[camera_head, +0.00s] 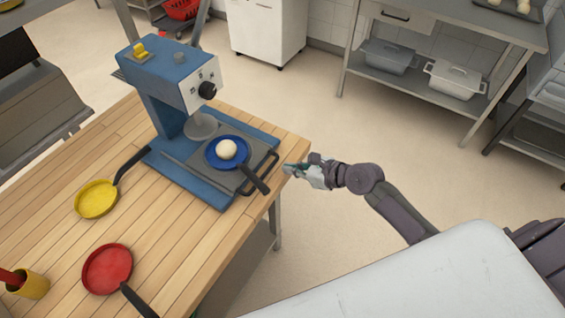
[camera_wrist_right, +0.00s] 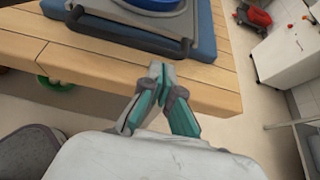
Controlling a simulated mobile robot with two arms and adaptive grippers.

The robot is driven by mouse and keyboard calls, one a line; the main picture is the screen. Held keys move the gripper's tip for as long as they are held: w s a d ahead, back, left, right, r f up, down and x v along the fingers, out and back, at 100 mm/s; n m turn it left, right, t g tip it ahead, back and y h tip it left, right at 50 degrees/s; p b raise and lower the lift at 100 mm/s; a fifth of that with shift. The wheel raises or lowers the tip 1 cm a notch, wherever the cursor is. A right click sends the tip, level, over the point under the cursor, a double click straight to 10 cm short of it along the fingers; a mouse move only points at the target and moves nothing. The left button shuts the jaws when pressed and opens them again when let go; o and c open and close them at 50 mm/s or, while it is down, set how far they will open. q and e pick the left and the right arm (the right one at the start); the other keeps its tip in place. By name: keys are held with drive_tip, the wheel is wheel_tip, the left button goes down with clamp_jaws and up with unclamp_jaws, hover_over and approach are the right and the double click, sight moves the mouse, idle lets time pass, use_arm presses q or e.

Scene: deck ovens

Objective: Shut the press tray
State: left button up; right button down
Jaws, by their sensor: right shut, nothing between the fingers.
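The blue press (camera_head: 185,85) stands on the wooden table, with a grey tray (camera_head: 222,181) extending from its base toward the table's right edge. The tray's dark bar handle (camera_head: 266,172) is on its right side; the handle also shows in the right wrist view (camera_wrist_right: 130,40). A blue pan (camera_head: 239,160) with a pale dough ball (camera_head: 227,149) rests on the tray. My right gripper (camera_head: 288,169) is shut and empty by the table's edge, just outside the handle. In the right wrist view its fingertips (camera_wrist_right: 157,70) appear apart from the handle. My left gripper is out of view.
A yellow pan (camera_head: 95,199), a red pan (camera_head: 106,268) and a yellow cup (camera_head: 32,286) stand on the table (camera_head: 190,245) left of and in front of the press. Open floor (camera_head: 330,125) lies right of the table. A steel shelf unit (camera_head: 440,95) stands beyond.

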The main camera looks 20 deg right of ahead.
sight(263, 158)
drive_tip(key=shift+w+a+f, duration=0.1)
drive_tip(key=shift+w+a, duration=0.5)
drive_tip(key=shift+w, duration=0.25)
drive_tip(key=shift+w+a+f, duration=0.15)
drive_tip(key=shift+w+a, duration=0.1)
drive_tip(key=w+a+p, duration=0.2)
drive_tip(key=w, duration=0.1)
drive_tip(key=shift+a, duration=0.2)
drive_tip(key=shift+w+a, duration=0.2)
drive_tip(key=shift+w, duration=0.05)
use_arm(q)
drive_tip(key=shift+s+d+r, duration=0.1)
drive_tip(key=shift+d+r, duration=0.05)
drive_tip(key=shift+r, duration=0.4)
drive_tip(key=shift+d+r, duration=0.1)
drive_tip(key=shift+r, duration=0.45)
use_arm(e)
drive_tip(key=shift+s+d, duration=0.1)
